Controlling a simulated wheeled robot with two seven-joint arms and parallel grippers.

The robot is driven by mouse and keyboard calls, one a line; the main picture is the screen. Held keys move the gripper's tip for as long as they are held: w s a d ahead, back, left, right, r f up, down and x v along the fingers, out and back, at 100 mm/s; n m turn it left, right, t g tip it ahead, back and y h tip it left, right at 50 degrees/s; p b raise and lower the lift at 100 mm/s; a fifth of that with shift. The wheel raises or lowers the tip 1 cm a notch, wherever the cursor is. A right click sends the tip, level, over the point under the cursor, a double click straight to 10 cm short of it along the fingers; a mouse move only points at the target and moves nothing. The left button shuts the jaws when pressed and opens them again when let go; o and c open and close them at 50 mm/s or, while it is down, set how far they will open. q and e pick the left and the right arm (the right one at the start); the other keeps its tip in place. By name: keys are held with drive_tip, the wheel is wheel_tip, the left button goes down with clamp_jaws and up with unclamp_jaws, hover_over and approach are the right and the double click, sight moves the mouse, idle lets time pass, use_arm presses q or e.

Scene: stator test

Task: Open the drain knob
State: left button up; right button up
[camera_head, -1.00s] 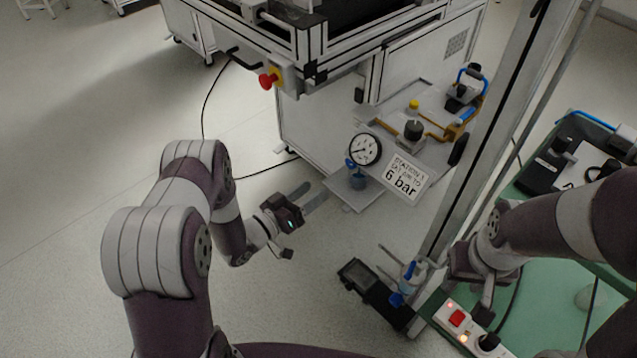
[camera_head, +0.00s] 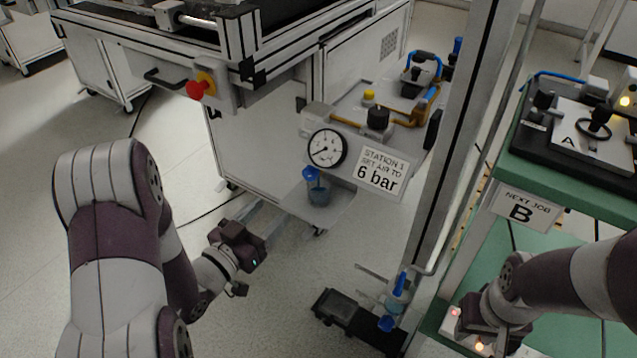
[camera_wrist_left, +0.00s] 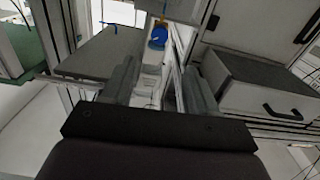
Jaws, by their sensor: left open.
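A clear bowl with blue parts (camera_head: 319,194) hangs below the round pressure gauge (camera_head: 327,149) in the head view. A blue round part (camera_wrist_left: 158,38) shows in the left wrist view, ahead between my fingers; I cannot tell for sure whether it is the drain knob. My left gripper (camera_head: 270,212) is open and empty, lower left of the bowl and apart from it. Its two fingers also show in the left wrist view (camera_wrist_left: 158,72). My right gripper (camera_head: 484,338) is at the lower right, partly hidden by its own arm; its jaws are unclear.
A sign reading "6 bar" (camera_head: 382,172) is right of the gauge. A red stop button (camera_head: 197,89) sits on the machine's corner. A tall metal post (camera_head: 462,130) stands between the station and the green bench (camera_head: 565,190). A second blue-topped unit (camera_head: 398,290) is low by the post.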

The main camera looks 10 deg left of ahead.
sight(307, 175)
use_arm(q)
drive_tip(key=b+x, duration=0.3)
drive_tip(key=x, duration=0.8)
drive_tip(key=shift+f+b, duration=0.2)
drive_tip(key=shift+b, duration=0.15)
drive_tip(key=shift+w+d+r, duration=0.15)
drive_tip(key=shift+w+d, duration=0.1)
drive_tip(key=shift+w, duration=0.3)
drive_tip(key=c, duration=1)
